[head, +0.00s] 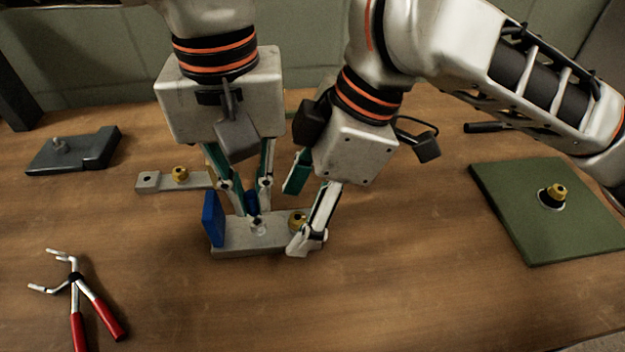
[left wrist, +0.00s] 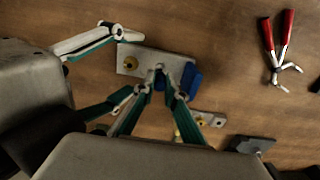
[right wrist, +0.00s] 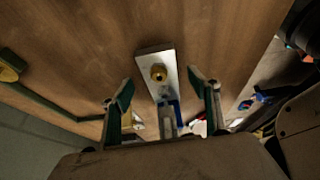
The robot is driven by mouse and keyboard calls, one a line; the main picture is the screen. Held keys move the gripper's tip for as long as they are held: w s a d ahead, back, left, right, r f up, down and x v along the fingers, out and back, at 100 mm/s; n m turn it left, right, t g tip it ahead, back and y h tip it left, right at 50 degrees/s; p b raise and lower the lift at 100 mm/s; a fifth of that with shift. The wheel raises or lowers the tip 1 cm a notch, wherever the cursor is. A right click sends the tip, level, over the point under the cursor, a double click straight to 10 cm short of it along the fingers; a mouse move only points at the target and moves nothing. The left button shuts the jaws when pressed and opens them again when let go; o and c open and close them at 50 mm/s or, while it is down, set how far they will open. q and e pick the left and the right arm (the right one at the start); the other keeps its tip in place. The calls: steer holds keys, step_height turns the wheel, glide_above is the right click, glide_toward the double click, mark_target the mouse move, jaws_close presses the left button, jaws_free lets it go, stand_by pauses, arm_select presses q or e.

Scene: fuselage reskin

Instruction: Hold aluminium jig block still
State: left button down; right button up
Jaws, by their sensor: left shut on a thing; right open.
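The aluminium jig block (head: 272,239) lies flat on the wooden table. A brass fitting (head: 297,220) sits near its right end and a blue plate (head: 213,219) stands at its left end. My left gripper (head: 257,217) points down onto the block's middle, shut on a small blue part standing there; its exact contact is partly hidden. My right gripper (head: 301,212) is open around the block's right end, with a finger on either side; the block (right wrist: 153,55) and its brass fitting (right wrist: 159,73) show between the fingers in the right wrist view. Finger contact is unclear.
Behind the block is a grey strip (head: 150,182) with a brass fitting. A dark fixture (head: 75,152) lies at the back left, red-handled pliers (head: 80,290) at the front left. A green panel (head: 545,220) with a brass fitting lies right. The front middle is clear.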

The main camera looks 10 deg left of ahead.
steer(key=shift+x, duration=1.35)
steer(key=c, duration=1.6)
steer(key=shift+o, duration=0.2)
